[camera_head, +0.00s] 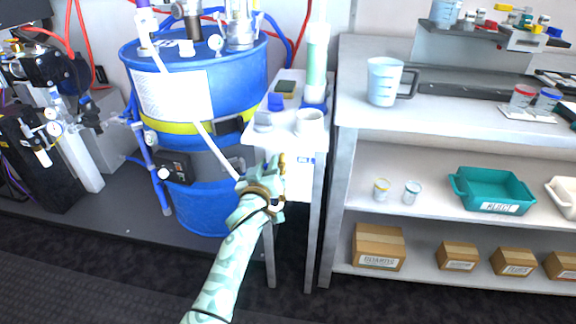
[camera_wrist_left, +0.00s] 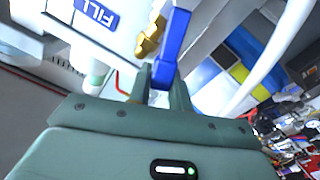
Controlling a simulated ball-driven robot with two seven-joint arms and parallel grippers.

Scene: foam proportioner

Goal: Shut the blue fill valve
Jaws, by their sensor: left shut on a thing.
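The blue fill valve handle (camera_wrist_left: 172,45) is a flat lever beside a brass valve body (camera_wrist_left: 150,38) in the left wrist view. A blue FILL label (camera_wrist_left: 97,14) is on the white panel next to it. My left gripper (camera_wrist_left: 160,88) is shut on the lower end of the blue handle, with one finger on each side. In the head view my left gripper (camera_head: 264,184) is at the front of a small white stand (camera_head: 290,135), and a bit of brass (camera_head: 281,160) shows beside it. The handle is hidden there. My right gripper is not in view.
A large blue drum (camera_head: 205,90) stands left of the stand. A thin white hose (camera_head: 215,150) runs from its top down toward my gripper. A shelf unit (camera_head: 440,135) with a jug (camera_head: 384,80), a teal tray (camera_head: 490,187) and boxes is close on the right.

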